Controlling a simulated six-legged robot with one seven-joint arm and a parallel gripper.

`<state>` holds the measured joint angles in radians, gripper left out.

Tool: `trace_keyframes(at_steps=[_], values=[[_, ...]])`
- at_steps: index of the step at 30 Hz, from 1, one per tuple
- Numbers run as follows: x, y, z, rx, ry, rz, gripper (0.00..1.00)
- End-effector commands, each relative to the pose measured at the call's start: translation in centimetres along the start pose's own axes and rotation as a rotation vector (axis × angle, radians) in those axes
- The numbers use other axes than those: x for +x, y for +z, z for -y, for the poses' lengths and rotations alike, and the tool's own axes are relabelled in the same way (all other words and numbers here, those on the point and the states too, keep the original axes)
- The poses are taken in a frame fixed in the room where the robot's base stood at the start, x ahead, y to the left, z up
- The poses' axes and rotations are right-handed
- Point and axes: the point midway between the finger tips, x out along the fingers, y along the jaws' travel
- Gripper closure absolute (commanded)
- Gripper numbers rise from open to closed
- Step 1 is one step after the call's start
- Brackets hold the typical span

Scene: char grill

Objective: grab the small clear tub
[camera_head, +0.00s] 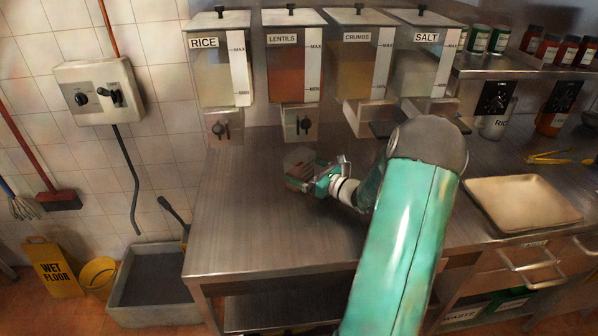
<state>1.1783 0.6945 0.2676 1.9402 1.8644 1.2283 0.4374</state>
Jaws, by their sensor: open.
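A small clear tub (299,161) is on the steel counter, below the dispensers. It looks see-through, with a reddish tint low down. My gripper (314,178) is at the tub's right and near side, with the jaws open. The fingers overlap the tub in the picture. I cannot tell whether they touch it or sit around it. My green arm reaches in from the lower right, and the gripper hides part of the tub.
Wall dispensers marked RICE (214,85), LENTILS (287,75), CRUMBS (354,80) and SALT (418,75) hang above the counter (240,215). A tray (522,203) and yellow tongs (548,158) lie at right. The counter's left part is clear.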

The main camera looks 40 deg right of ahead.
Motion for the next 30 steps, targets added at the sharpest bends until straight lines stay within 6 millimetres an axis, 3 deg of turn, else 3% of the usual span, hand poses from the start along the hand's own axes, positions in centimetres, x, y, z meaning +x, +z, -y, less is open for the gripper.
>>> trace_keyframes(at_steps=[4,11,18,30], values=[[2.0,0.0,0.0,0.000,0.002,0.000,0.00],[2.4,-0.1,0.1,0.001,0.002,-0.001,0.00],[2.4,0.0,0.2,-0.001,0.002,0.000,0.45],[2.4,0.9,0.2,-0.003,0.002,0.001,0.47]])
